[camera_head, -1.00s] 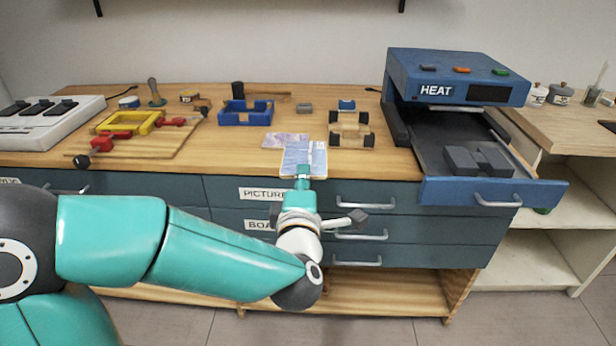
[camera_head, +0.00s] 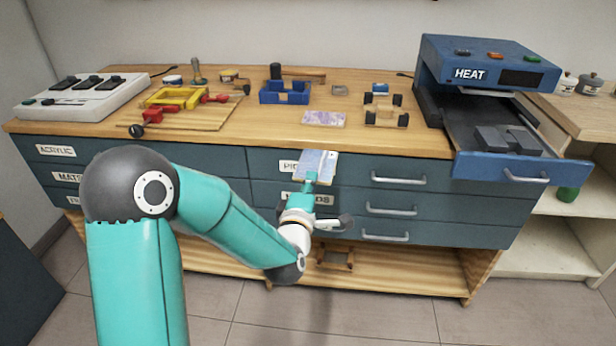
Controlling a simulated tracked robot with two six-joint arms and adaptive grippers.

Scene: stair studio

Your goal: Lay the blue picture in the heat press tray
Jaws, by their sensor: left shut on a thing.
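My left gripper (camera_head: 312,179) is shut on the blue picture (camera_head: 317,164), a pale blue sheet held in front of the bench's front edge, over the drawer fronts. The heat press (camera_head: 490,62) stands at the right of the bench, a blue box marked HEAT. Its tray (camera_head: 519,171) is pulled out toward the front, with a blue front and a handle. Dark grey blocks (camera_head: 507,140) sit in the tray. My right gripper is not in view.
A purplish picture (camera_head: 323,118) lies flat on the bench. A wooden piece with black clamps (camera_head: 386,112), a blue holder (camera_head: 285,96) and a yellow frame (camera_head: 178,97) stand along the bench. Bare bench top (camera_head: 425,140) lies left of the tray.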

